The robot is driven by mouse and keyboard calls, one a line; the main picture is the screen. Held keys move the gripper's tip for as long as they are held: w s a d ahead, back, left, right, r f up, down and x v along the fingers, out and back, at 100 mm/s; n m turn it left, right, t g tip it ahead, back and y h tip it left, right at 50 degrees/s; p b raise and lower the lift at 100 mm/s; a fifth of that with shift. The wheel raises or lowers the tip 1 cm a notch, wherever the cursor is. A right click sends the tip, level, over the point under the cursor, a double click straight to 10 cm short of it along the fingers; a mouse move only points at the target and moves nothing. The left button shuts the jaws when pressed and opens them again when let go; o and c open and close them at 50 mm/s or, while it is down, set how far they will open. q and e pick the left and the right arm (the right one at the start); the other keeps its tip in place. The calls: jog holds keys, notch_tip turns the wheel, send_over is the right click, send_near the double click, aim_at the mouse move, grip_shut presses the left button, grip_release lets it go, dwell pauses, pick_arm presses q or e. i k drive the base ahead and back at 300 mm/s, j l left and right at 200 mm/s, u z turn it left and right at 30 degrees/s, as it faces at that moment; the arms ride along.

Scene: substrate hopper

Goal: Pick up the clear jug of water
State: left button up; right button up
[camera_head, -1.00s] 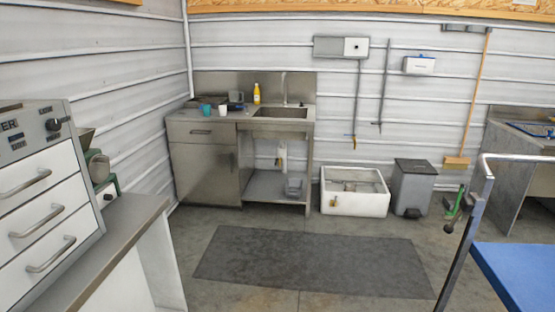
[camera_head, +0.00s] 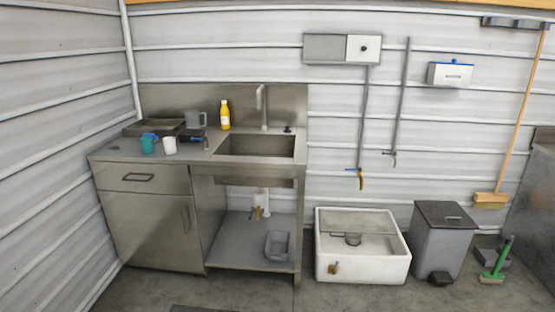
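A grey, translucent-looking jug (camera_head: 196,119) stands upright at the back of the steel sink counter (camera_head: 203,156), left of the yellow bottle. It is small in the picture, and I cannot tell whether it holds water. A teal cup (camera_head: 147,144) and a white cup (camera_head: 169,146) stand in front and to the left of it on the counter. Neither of my grippers is in view.
A yellow bottle (camera_head: 225,115) stands behind the sink basin (camera_head: 255,146). A dark tray (camera_head: 154,127) lies at the counter's back left. A white floor basin (camera_head: 361,264), a grey pedal bin (camera_head: 441,245) and a broom (camera_head: 491,199) stand to the right.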

aim_at(192, 118)
jog(key=i+u, duration=0.25)
jog(key=i, duration=0.2)
jog(key=i+u, duration=0.25)
jog(key=i, duration=0.25)
jog(key=i+l+u, duration=0.2)
jog(key=i, duration=0.25)
jog(key=i+l+u, duration=0.1)
jog(key=i+u, duration=0.15)
jog(key=i, duration=0.2)
jog(key=i+l+u, duration=0.25)
jog(key=i, duration=0.2)
